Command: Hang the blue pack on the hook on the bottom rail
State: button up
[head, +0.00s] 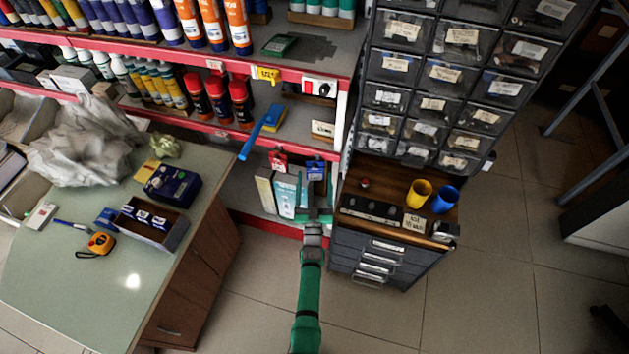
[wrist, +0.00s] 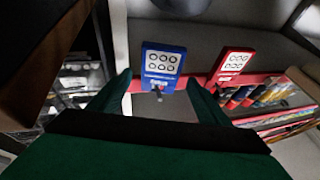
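The blue pack (head: 316,170) hangs at the red bottom rail (head: 300,150), to the right of a red pack (head: 278,162). In the wrist view, the blue pack (wrist: 162,66) has a hook tip (wrist: 158,93) sticking out at its rail-side end. The red pack (wrist: 232,66) hangs beside it on a similar hook. My green gripper (head: 317,192) is in front of the blue pack. In the wrist view, its fingers (wrist: 158,80) are spread wide, one on each side of the pack, with gaps between, and hold nothing.
A dark drawer cabinet (head: 375,252) stands close on the right, with a yellow cup (head: 418,194) and a blue cup (head: 445,199) on its ledge. Flat boxes (head: 287,195) stand on the low shelf. A desk (head: 75,290) stands left. The floor (head: 480,290) at front right is clear.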

jog(key=v, duration=1.1)
jog(key=shift+r, duration=0.1)
